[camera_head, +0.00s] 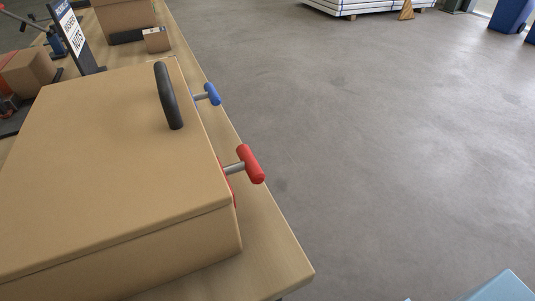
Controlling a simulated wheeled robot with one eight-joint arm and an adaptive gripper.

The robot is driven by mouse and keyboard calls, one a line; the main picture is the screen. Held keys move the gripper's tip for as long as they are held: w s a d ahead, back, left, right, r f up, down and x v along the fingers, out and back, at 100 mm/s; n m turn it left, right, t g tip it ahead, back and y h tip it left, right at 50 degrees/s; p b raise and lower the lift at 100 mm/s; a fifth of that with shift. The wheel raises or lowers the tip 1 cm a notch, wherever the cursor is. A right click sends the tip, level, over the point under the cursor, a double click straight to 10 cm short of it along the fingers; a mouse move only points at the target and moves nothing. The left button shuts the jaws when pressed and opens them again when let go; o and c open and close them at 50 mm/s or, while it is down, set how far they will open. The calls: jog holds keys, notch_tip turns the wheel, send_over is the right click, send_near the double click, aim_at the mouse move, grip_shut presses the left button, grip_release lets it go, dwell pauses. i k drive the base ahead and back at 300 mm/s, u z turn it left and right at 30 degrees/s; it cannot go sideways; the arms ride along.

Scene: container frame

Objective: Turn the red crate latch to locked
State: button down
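The red latch (250,164) sticks out from the right side of the large tan crate (110,150), near its front corner. It has a red bar grip on a short grey shaft. The grip slants, its upper end leaning left. A red part shows low behind it, mostly hidden by the crate's edge. A blue latch (212,94) of the same kind sits farther back on the same side. The crate's lid looks closed, with a black handle (169,96) on top. My gripper is not in view.
The crate stands on a wooden table (275,265) with a narrow bare strip at its right. Behind it are a sign (72,32), a small box (157,40) and other boxes. Open grey floor (390,150) lies right. A light blue thing (505,288) shows at bottom right.

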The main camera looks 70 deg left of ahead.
aim_at(249, 162)
jog(key=u, duration=0.55)
jog(key=i, duration=0.95)
jog(key=u, duration=4.2)
